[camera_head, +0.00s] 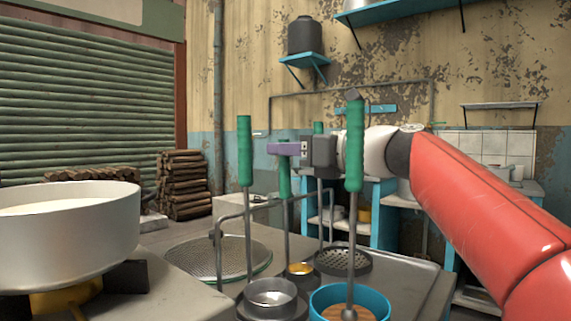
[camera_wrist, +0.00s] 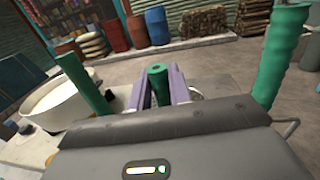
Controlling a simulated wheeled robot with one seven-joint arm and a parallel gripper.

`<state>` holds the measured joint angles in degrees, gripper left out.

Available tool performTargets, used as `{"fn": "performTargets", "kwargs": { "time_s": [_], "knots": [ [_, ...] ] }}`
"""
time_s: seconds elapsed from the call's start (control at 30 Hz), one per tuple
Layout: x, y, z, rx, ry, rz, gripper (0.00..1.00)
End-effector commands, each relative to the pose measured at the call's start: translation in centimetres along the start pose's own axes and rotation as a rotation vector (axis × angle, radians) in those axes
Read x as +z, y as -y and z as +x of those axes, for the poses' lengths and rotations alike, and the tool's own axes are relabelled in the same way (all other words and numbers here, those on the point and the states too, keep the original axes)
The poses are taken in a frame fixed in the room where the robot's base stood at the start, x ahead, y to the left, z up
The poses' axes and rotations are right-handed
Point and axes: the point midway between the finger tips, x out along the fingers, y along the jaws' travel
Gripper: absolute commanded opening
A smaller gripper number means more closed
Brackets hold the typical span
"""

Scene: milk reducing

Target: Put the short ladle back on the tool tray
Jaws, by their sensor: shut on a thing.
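My gripper (camera_head: 283,149) has purple fingers and is shut on an upright green handle (camera_head: 284,180), which appears to be the short ladle's. The handle also shows between the fingers in the wrist view (camera_wrist: 157,75). Its thin shaft runs down toward a small brass-coloured cup (camera_head: 300,269). Whether that cup touches the surface below, I cannot tell. The grey metal tray (camera_head: 415,290), which seems to be the tool tray, lies below and to the right. Other green-handled tools stand around my gripper, one at left (camera_head: 245,150) and one at right (camera_head: 354,145).
A large white pot (camera_head: 70,235) of milk stands at the left. A dark cup (camera_head: 270,298), a blue-rimmed bowl (camera_head: 320,303) and a perforated skimmer (camera_head: 343,261) crowd the front. A round mesh (camera_head: 215,260) lies behind a bent grey pipe (camera_head: 218,228).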

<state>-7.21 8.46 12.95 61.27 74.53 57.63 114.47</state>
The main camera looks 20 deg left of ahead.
Motion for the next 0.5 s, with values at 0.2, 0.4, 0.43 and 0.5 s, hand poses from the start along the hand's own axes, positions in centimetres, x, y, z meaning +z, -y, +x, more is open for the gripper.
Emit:
{"fn": "performTargets", "kwargs": {
  "time_s": [0.2,0.4,0.43,0.5],
  "knots": [
    [0.15,-0.03,-0.01,0.000,0.000,0.000,0.00],
    [-0.05,-0.01,0.00,0.000,0.000,0.000,0.34],
    [-0.05,-0.01,0.00,0.000,0.000,0.000,0.38],
    [-0.06,-0.01,0.00,0.000,0.000,0.000,0.41]
  ]
}}
